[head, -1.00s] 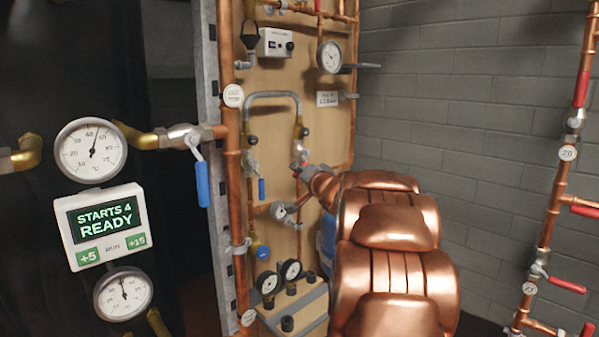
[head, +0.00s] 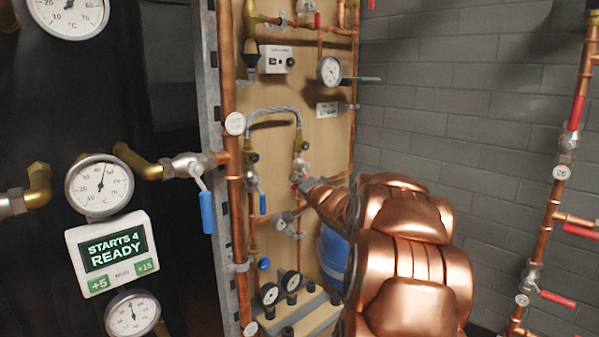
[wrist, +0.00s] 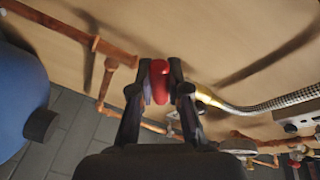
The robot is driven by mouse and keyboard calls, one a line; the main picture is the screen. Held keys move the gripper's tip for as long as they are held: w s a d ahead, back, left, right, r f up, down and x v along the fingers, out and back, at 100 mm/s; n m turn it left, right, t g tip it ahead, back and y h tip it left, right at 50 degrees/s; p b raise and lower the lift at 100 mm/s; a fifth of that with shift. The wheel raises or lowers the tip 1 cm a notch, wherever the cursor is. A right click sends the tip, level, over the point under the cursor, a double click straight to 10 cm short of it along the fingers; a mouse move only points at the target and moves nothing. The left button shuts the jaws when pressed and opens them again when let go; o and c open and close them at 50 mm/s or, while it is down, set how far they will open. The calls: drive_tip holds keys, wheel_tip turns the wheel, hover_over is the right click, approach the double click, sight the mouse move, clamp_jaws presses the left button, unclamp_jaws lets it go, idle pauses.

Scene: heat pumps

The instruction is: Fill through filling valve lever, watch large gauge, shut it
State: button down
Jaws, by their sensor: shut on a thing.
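The red lever (wrist: 159,80) of the filling valve is between my two fingers in the wrist view. My gripper (wrist: 160,88) is shut on it. In the head view my gripper (head: 307,184) is at the right-hand valve below the braided hose (head: 272,112), and my copper-coloured arm hides part of that area. The hose also shows in the wrist view (wrist: 275,103). A large round gauge (head: 329,70) with a white face is higher on the wooden board. Its reading is too small to tell.
A blue-handled valve (head: 262,203) hangs left of the gripped one. A blue vessel (head: 332,255) is behind my arm, also at left in the wrist view (wrist: 18,95). Two small gauges (head: 269,293) sit low. Red-levered pipes (head: 575,112) stand right.

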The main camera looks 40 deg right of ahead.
drive_tip(key=p, duration=0.2)
drive_tip(key=r+m+p, duration=0.1)
drive_tip(key=p, duration=0.1)
drive_tip(key=shift+a+r, duration=0.15)
drive_tip(key=shift+a, duration=0.1)
drive_tip(key=m+p, duration=0.1)
drive_tip(key=p, duration=0.4)
drive_tip(key=r+m+g+y+p, duration=0.1)
drive_tip(key=p, duration=0.5)
drive_tip(key=shift+a+r+p, duration=0.2)
drive_tip(key=shift+r+p, duration=0.1)
drive_tip(key=m+p, duration=0.1)
drive_tip(key=p, duration=0.2)
drive_tip(key=shift+r, duration=0.2)
drive_tip(key=shift+m+p, duration=0.6)
drive_tip(key=shift+p, duration=1.3)
drive_tip(key=c, duration=1.1)
unclamp_jaws()
drive_tip(key=shift+s, duration=0.1)
drive_tip(key=shift+r+v, duration=0.15)
drive_tip(key=shift+v, duration=2.8)
drive_tip(key=shift+r+v, duration=0.15)
drive_tip(key=shift+v, duration=2.8)
